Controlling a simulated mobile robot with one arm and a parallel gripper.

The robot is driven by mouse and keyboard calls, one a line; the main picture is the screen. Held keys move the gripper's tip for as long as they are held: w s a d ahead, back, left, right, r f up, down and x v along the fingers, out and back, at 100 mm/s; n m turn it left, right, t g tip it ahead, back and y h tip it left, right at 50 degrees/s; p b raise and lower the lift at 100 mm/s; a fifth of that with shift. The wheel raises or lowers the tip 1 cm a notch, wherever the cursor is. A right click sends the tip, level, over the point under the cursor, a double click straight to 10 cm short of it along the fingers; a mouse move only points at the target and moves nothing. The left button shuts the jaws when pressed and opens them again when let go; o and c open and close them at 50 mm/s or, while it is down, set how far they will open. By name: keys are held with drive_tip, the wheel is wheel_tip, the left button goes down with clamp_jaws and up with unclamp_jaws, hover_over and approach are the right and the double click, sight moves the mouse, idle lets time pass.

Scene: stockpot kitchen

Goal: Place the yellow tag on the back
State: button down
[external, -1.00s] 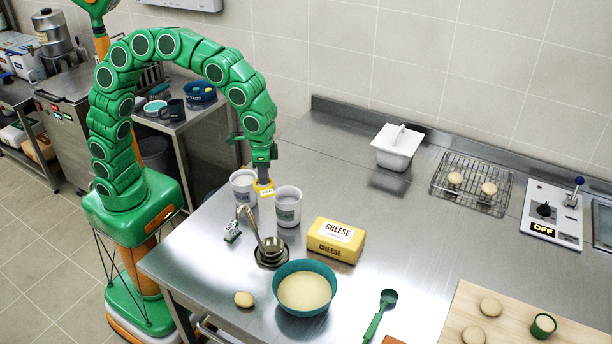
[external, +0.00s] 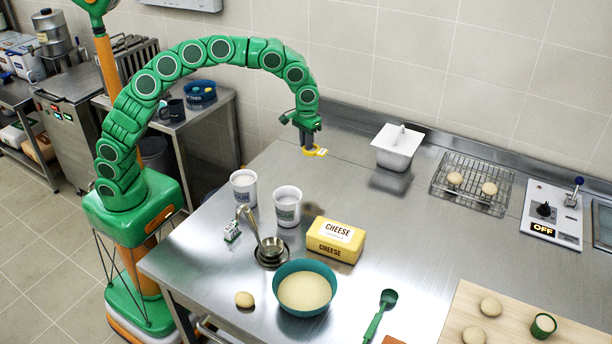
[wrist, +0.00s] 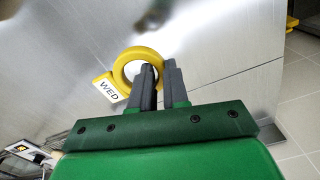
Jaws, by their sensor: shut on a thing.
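The yellow tag (external: 316,151) is a ring with a flat tab. In the wrist view its yellow ring (wrist: 121,68) shows beyond my fingertips, and its white label (wrist: 109,89) reads "WED". My gripper (external: 309,146) is shut on the tag and holds it above the rear part of the steel counter (external: 240,300). In the wrist view my two grey fingers (wrist: 159,72) are close together at the ring. How far the tag is above the counter is hard to tell.
Two white cups (external: 288,212) stand to the front left, with the yellow cheese block (external: 335,240) and a teal bowl (external: 303,292) nearer the front. The counter around the tag is clear.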

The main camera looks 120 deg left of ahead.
drive_tip(key=shift+w+a+f, duration=1.75)
drive_tip(key=shift+w+a, duration=0.55)
drive_tip(key=shift+w, duration=0.95)
hover_over(342, 176)
drive_tip(key=shift+s+d+f, duration=0.1)
drive_tip(key=shift+s+f, duration=0.05)
drive_tip(key=shift+f, duration=1.25)
drive_tip(key=shift+s+d+f, duration=0.1)
drive_tip(key=shift+s+f, duration=0.05)
drive_tip(key=shift+f, duration=1.2)
drive_tip(key=shift+a, duration=0.1)
drive_tip(key=shift+w+a+f, duration=0.2)
drive_tip(key=shift+w+f, duration=0.1)
drive_tip(key=shift+f, duration=1.55)
drive_tip(key=shift+f, duration=0.15)
drive_tip(key=c, duration=1.1)
unclamp_jaws()
wheel_tip(342, 176, up, 12)
drive_tip(key=shift+r, duration=0.15)
